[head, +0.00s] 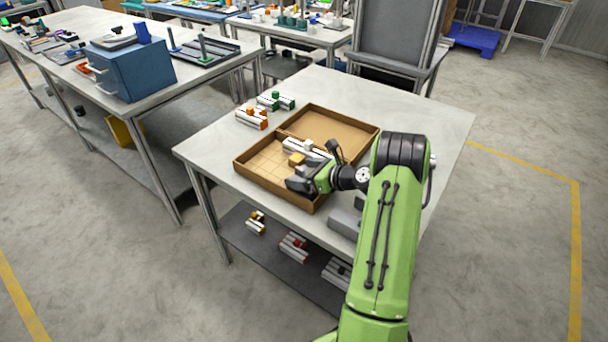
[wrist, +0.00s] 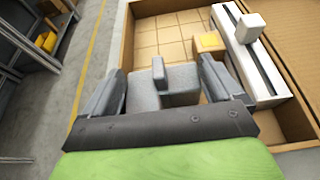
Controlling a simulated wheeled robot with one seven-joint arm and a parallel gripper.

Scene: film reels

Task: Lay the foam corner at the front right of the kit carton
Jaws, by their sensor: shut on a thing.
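The kit carton (head: 262,188) is an open brown box on the table; its gridded floor also shows in the wrist view (wrist: 172,32). My gripper (head: 301,184) is over the carton's near right end in the head view. In the wrist view it is shut on a grey foam corner (wrist: 178,79), an L-shaped piece held between the two fingers. The foam corner is low over the gridded floor; I cannot tell whether it touches it. In the head view my gripper hides most of it.
A white rail with a pale block (wrist: 252,62) lies in the carton beside a yellow block (wrist: 209,42). Orange (head: 252,118) and green (head: 276,100) rail parts stand behind the carton. Grey blocks (head: 344,222) lie on the table near my arm. The table's far right is clear.

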